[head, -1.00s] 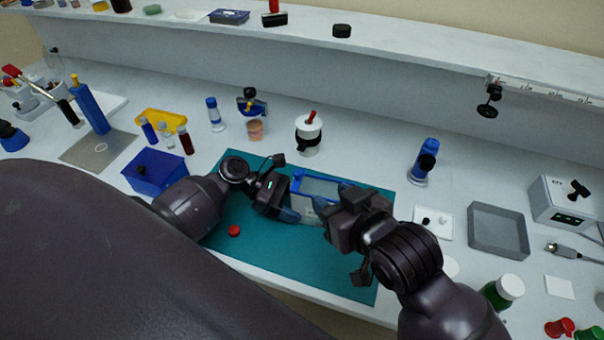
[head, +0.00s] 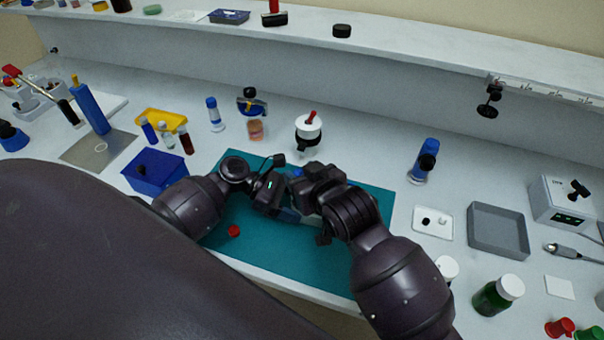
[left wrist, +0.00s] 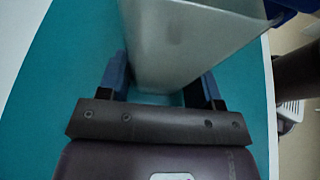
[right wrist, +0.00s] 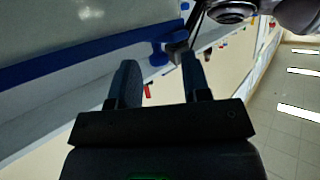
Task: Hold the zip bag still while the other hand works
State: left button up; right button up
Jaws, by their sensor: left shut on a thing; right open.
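The zip bag is a pale, see-through pouch with a blue zip strip. In the head view my grippers hide most of it above the teal mat (head: 290,260). My left gripper (head: 286,214) is shut on the zip bag (left wrist: 185,45); in the left wrist view the bag stands between its blue fingers (left wrist: 162,82). My right gripper (head: 304,186) is open, close beside the left one. In the right wrist view its fingers (right wrist: 160,72) are apart, and the blue zip strip (right wrist: 80,60) with a small blue slider (right wrist: 162,52) lies just beyond their tips.
A red cap (head: 233,231) lies on the mat. A blue box (head: 155,172) stands left of the mat, a white jar (head: 308,134) behind it. A blue-topped bottle (head: 424,162) and a grey tray (head: 498,232) stand to the right. The mat's right part is clear.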

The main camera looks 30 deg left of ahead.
jog(key=shift+a, duration=0.1)
grip_shut()
jog(key=w+d, duration=0.1)
jog(key=d, duration=0.2)
jog(key=w+d, duration=0.1)
jog(key=d, duration=0.3)
jog(key=w+d, duration=0.1)
jog(key=d, duration=0.2)
jog(key=shift+w+d+f, duration=0.1)
jog(key=shift+w+d, duration=0.1)
jog(key=shift+d, duration=0.05)
jog(key=shift+w+d, duration=0.1)
jog(key=shift+d, duration=0.15)
pick_arm(q)
jog(key=shift+a, duration=0.1)
jog(key=shift+f, duration=0.1)
pick_arm(e)
grip_release()
